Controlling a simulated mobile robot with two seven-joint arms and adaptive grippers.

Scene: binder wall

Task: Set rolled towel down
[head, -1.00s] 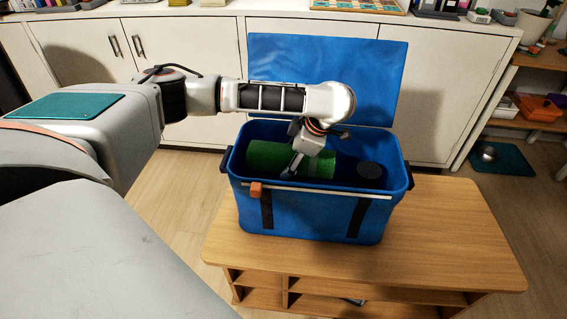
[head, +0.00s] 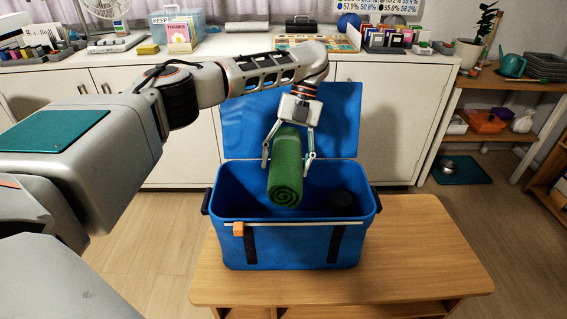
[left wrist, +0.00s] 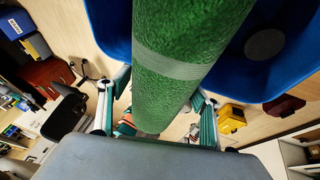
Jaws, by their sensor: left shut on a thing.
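The rolled green towel (head: 286,178) hangs over the open blue bin (head: 290,252), its spiral end facing the head camera. My left gripper (head: 288,160) is shut on it, with one finger on each side. In the left wrist view the towel (left wrist: 190,45) runs between the fingers (left wrist: 157,112) and has a paler band around it. The blue bin (left wrist: 112,25) shows on both sides of it there. My right gripper is in neither view.
The bin stands on a low wooden table (head: 420,270), with bare tabletop to its right. Its blue lid (head: 340,125) stands open behind. A dark round thing (head: 341,198) is inside at the right. White cabinets (head: 385,130) stand behind.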

